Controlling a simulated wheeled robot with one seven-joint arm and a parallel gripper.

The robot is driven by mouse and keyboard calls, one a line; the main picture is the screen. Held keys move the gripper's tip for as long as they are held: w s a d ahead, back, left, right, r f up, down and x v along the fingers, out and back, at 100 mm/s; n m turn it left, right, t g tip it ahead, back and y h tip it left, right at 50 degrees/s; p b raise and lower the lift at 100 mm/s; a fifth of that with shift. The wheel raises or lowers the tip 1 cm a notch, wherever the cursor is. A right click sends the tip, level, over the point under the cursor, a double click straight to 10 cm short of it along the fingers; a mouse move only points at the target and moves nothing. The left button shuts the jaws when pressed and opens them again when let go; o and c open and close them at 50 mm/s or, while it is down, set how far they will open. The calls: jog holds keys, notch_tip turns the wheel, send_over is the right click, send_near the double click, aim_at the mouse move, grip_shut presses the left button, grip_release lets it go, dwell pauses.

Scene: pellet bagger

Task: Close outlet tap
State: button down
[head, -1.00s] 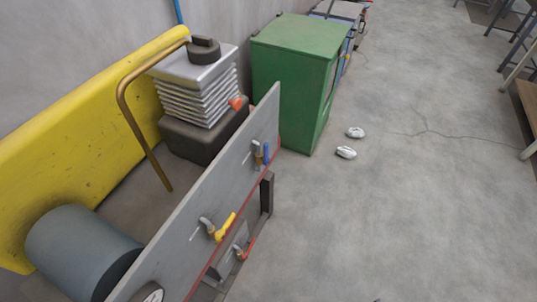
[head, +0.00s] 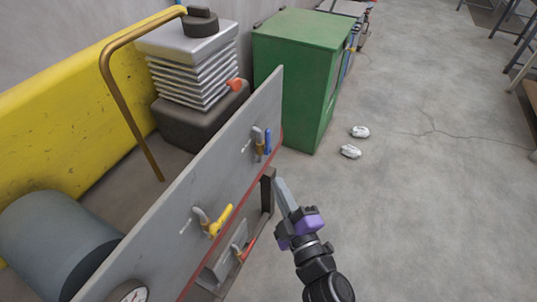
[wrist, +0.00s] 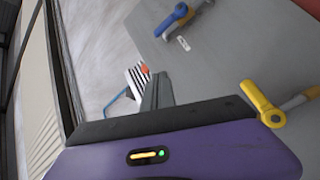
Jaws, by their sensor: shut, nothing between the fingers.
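A grey upright panel (head: 235,165) carries a blue-handled tap (head: 267,142) on its far part and a yellow-handled tap (head: 220,220) nearer. A red-handled tap (head: 245,249) sits lower, below the panel. I cannot tell which one is the outlet tap. My gripper (head: 281,184) is shut and empty, just right of the panel's lower edge, apart from the taps. In the wrist view the gripper fingers (wrist: 157,92) are together. The blue tap (wrist: 174,20) shows at the top and the yellow tap (wrist: 263,104) at the right, partly behind my purple gripper housing.
A finned compressor (head: 190,75) with an orange-red knob, a grey cylinder (head: 55,235) and a yellow guard (head: 60,110) stand behind the panel. A green cabinet (head: 300,60) stands beyond it. Two white objects (head: 350,151) lie on the floor. The floor at right is open.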

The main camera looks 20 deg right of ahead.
jog(key=w+f+n, duration=0.2)
jog(key=w+n, duration=0.2)
jog(key=n, duration=0.2)
send_near(268, 142)
jog(key=w+a+r, duration=0.1)
jog(key=w+a, duration=0.3)
jog(key=shift+w+d+r+g+h, duration=0.2)
jog(key=shift+w+d+g+h, duration=0.15)
jog(key=shift+w+d, duration=1)
jog(key=shift+r+p, duration=0.1)
jog(key=shift+p, duration=0.25)
